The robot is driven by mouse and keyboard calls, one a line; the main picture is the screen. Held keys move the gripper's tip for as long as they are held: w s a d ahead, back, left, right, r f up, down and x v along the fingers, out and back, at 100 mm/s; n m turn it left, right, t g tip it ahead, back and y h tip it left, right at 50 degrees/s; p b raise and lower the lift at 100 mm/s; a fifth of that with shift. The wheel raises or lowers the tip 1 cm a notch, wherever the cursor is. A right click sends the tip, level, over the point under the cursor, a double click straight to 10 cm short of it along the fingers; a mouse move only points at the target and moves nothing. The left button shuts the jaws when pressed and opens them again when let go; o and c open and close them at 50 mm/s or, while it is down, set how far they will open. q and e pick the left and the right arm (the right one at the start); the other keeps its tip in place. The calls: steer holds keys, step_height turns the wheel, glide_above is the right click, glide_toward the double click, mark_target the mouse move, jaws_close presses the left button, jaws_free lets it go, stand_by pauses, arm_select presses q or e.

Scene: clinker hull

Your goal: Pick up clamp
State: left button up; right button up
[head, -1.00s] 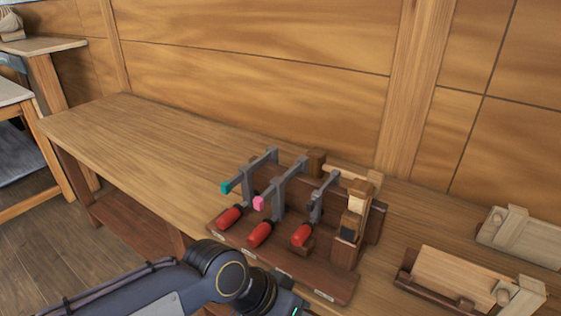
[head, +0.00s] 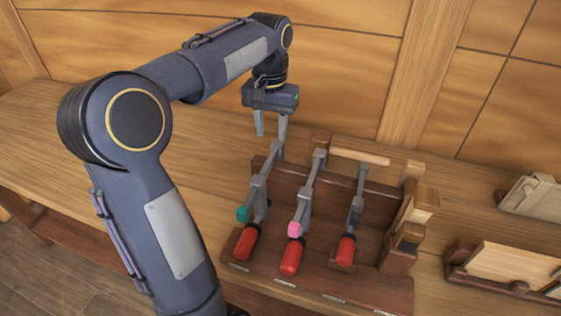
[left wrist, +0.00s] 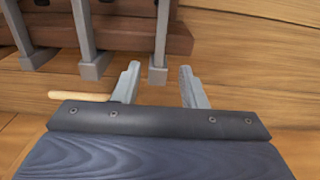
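Three clamps with grey bars and red handles sit side by side in a dark wooden rack (head: 330,284). The left one has a teal pad (head: 243,214), the middle one a pink pad (head: 294,229), and the right clamp (head: 357,205) shows no coloured pad. My left gripper (head: 270,136) is open and empty, fingers down, at the far bar end of the teal-padded clamp (head: 262,180). In the left wrist view, one clamp's bar end (left wrist: 158,74) shows between the spread fingertips (left wrist: 160,86), apparently untouched. My right gripper is not in view.
The rack stands on a wooden bench (head: 150,130) against a panelled wall (head: 340,60). Wooden tools (head: 410,215) fill the rack's right end. Wooden holders with pale blocks (head: 510,268) stand further right. The bench left of the rack is clear behind my arm.

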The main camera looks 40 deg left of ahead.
mark_target(271, 157)
arm_select(q)
steer(key=f, duration=0.4)
steer(key=s+f, duration=0.1)
steer(key=f, duration=0.2)
steer(key=shift+d, duration=0.15)
steer(key=shift+c, duration=0.2)
jaws_close()
steer(key=shift+w, duration=0.1)
stand_by(0.9)
